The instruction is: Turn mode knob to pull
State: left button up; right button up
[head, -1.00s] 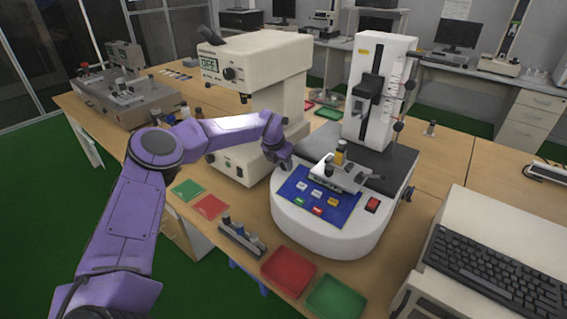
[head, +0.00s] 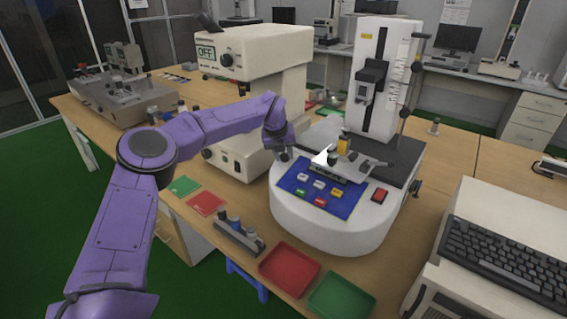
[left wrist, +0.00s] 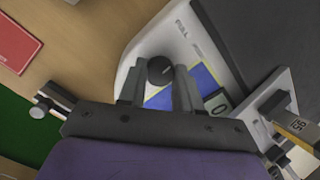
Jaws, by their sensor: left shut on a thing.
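The white test machine (head: 330,225) has a blue panel (head: 300,190) with colored buttons and a tall column. A round black knob (left wrist: 160,70) with a pale pointer line shows in the left wrist view, beside the blue panel. My left gripper (left wrist: 158,86) is shut on this knob, with a finger at each side. In the head view my left gripper (head: 285,155) is at the panel's back left corner and hides the knob. My right gripper is not in view.
A cream instrument reading OFF (head: 206,53) stands behind my left arm. A red tray (head: 290,268), a green tray (head: 342,297) and a small rack (head: 238,236) lie in front. A keyboard (head: 505,265) is at right.

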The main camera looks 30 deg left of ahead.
pick_arm(q)
jog(key=n+b, duration=0.2)
jog(key=n, duration=0.1)
jog(key=shift+f+b, duration=0.15)
jog(key=shift+b, duration=0.15)
jog(key=shift+n+b, duration=0.6)
jog(key=shift+n, duration=0.3)
jog(key=o, duration=1)
jog(key=shift+o, duration=0.2)
jog(key=shift+r, duration=0.25)
jog(key=b+v, duration=0.1)
jog(key=v, duration=0.9)
jog(key=shift+r, duration=0.2)
jog(key=shift+w+d, duration=0.1)
jog(key=shift+d, duration=0.05)
